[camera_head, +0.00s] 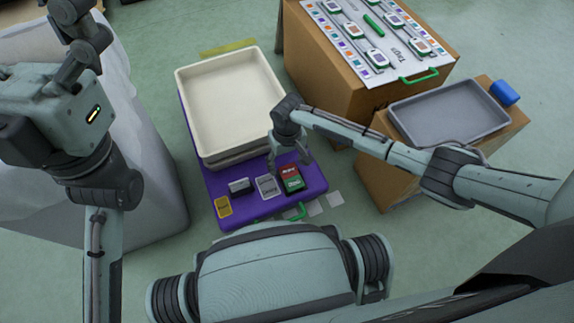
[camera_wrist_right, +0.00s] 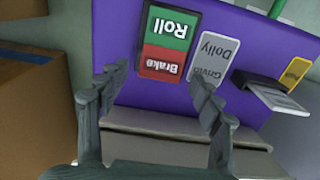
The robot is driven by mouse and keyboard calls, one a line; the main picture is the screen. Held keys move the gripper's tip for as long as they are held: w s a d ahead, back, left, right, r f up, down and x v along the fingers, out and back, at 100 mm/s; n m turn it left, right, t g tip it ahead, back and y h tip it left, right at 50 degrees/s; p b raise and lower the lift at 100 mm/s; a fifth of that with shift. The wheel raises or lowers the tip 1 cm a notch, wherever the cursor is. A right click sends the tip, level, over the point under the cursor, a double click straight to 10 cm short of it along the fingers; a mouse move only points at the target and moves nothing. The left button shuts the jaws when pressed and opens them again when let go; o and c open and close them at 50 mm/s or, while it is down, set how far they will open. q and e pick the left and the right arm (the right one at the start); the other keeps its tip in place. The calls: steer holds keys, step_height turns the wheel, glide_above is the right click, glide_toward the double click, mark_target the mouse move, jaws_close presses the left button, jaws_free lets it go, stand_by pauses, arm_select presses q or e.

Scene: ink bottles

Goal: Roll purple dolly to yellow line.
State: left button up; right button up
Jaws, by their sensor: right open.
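The purple dolly (camera_head: 256,206) stands on the floor and carries stacked cream trays (camera_head: 215,160); its deck also shows in the right wrist view (camera_wrist_right: 115,35). A red and green Brake/Roll panel (camera_head: 292,178) sits at its near right corner; in the wrist view (camera_wrist_right: 170,40) the red Brake half is nearer my fingers. My right gripper (camera_head: 289,164) is open and empty above the deck, beside this panel, fingers pointing down. A green handle (camera_head: 297,212) is at the dolly's near edge. The yellow line (camera_head: 228,47) lies on the floor beyond the trays. My left gripper's fingers are not visible.
A grey label plate (camera_head: 267,186), a small black-and-white item (camera_head: 239,186) and a yellow tag (camera_head: 223,207) are on the deck. A pale covered block (camera_head: 150,150) stands left. Cardboard boxes (camera_head: 320,85) with a label board and grey tray (camera_head: 450,110) stand right.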

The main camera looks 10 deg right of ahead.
steer(key=shift+f, duration=0.4)
steer(key=shift+c, duration=0.6)
